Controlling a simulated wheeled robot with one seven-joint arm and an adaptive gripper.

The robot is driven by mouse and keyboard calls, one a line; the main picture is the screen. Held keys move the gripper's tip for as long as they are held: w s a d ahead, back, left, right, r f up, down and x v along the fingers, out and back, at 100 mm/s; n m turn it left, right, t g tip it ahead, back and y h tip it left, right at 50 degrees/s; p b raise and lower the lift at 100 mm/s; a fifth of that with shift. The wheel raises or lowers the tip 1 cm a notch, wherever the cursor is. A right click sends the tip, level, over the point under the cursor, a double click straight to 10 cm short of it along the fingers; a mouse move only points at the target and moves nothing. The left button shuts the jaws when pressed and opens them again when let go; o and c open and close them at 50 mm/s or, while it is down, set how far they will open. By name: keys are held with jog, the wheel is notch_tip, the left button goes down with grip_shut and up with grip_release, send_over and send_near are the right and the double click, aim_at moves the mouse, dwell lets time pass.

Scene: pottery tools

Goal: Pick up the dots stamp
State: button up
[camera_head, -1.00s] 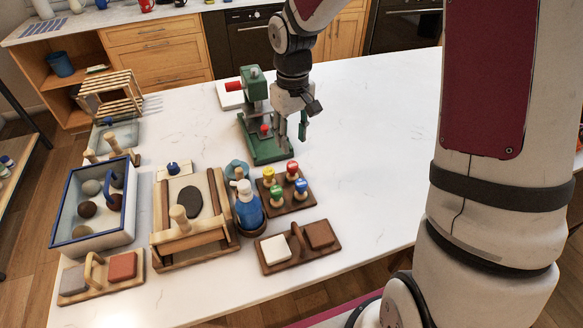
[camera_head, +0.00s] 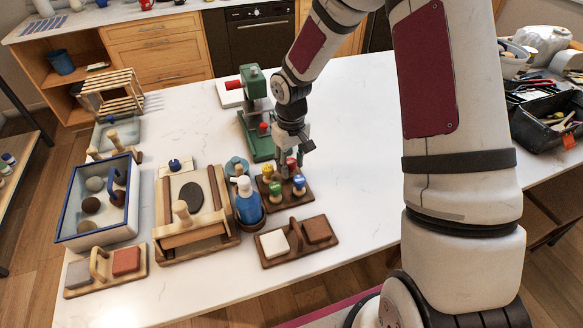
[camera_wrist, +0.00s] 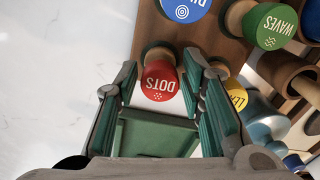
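The dots stamp has a round red top labelled DOTS (camera_wrist: 160,85) on a wooden handle, and it stands upright in a wooden stamp rack (camera_head: 296,204). In the head view its red top (camera_head: 291,163) is partly hidden by my gripper (camera_head: 286,158), which is just above the rack. In the wrist view my gripper (camera_wrist: 162,75) is open, with one finger on each side of the red top and a gap showing on both sides. I cannot tell how far down the fingers reach beside the stamp.
The rack also holds a yellow stamp (camera_wrist: 236,92) close to one finger, a blue stamp (camera_wrist: 184,8) and a green WAVES stamp (camera_wrist: 277,26). A blue bottle (camera_head: 248,205) stands left of the rack. A green press (camera_head: 258,110) is behind. The tabletop to the right is clear.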

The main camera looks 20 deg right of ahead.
jog(key=c, duration=0.8)
jog(key=shift+c, duration=0.2)
jog(key=shift+r, duration=0.15)
